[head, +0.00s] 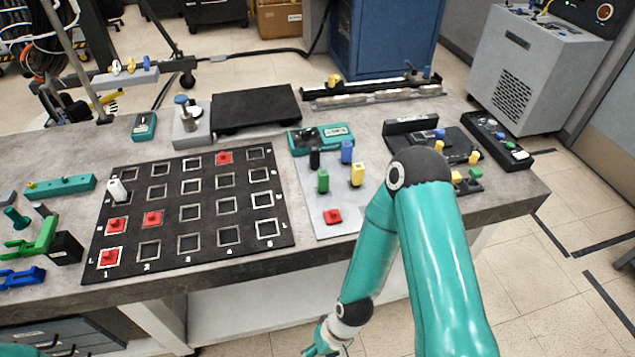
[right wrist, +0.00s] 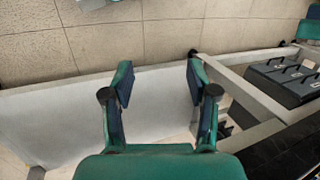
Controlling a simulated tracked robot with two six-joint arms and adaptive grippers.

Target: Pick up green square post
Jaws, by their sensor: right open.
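The green square post (head: 322,181) stands upright on the light grey plate (head: 325,215) near the table's middle. A black post (head: 315,158), a blue post (head: 347,152) and a yellow post (head: 357,175) stand around it, and a red piece (head: 332,216) lies in front. My right gripper (head: 318,348) is low at the bottom edge of the head view, in front of the table and well away from the post. In the right wrist view the right gripper (right wrist: 160,80) is open, with nothing between its fingers. My left gripper is not seen.
A black grid board (head: 170,245) with several red pieces and one white post (head: 118,190) lies left of the plate. Black fixtures (head: 412,126) stand to the right, and a teal box (head: 320,138) behind. The table's front edge lies between my right gripper and the posts.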

